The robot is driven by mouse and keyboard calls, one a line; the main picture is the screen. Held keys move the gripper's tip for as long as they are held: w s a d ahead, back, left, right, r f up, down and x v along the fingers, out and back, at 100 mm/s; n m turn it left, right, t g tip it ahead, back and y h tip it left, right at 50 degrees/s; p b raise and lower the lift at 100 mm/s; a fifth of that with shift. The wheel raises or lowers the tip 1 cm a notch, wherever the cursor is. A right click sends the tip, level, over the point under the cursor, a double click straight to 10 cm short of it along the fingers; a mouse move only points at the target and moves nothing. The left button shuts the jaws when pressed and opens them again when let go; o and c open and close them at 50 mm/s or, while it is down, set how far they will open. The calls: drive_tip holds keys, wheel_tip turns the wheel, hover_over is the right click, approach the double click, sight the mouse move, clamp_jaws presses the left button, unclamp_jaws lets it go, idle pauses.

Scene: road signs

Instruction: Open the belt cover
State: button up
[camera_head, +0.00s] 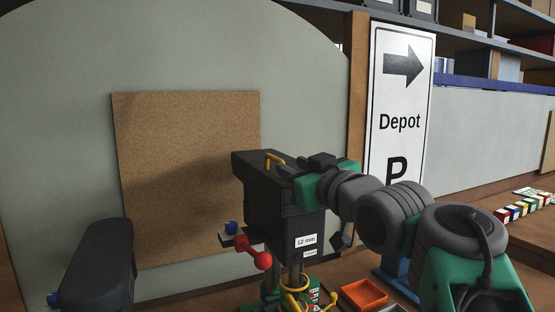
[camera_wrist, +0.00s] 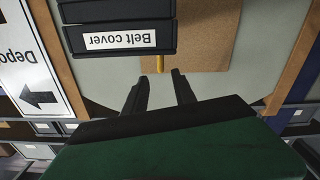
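The belt cover (camera_head: 262,168) is the dark lid on top of a black drill-like machine in the head view. A yellow handle (camera_head: 274,158) stands on it. In the wrist view, which looks upside down, the cover (camera_wrist: 115,12) carries a white "Belt cover" label, and the yellow handle (camera_wrist: 160,63) sticks out beside it. My gripper (camera_wrist: 160,78) has its two dark fingers apart with nothing between them, just short of the handle. In the head view my gripper (camera_head: 308,164) is at the right side of the machine head, and its fingertips are partly hard to make out.
A red-knobbed lever (camera_head: 262,260) juts from the machine's front. A black rounded part (camera_head: 100,265) stands at left. An orange tray (camera_head: 364,293) lies below my arm. A Depot sign (camera_head: 400,110) and a cork board (camera_head: 180,180) are behind.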

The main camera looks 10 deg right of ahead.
sight(282, 161)
drive_tip(key=w+p, duration=0.1)
drive_tip(key=w, duration=0.1)
drive_tip(key=w+a, duration=0.1)
drive_tip(key=w, duration=0.1)
drive_tip(key=w+p, duration=0.1)
drive_tip(key=w, duration=0.1)
drive_tip(key=shift+w+a+r+p, duration=0.1)
drive_tip(key=shift+a+p, duration=0.15)
drive_tip(key=shift+p, duration=0.05)
drive_tip(key=shift+w+a, duration=0.1)
drive_tip(key=shift+w, duration=0.4)
drive_tip(key=shift+c, duration=0.5)
clamp_jaws()
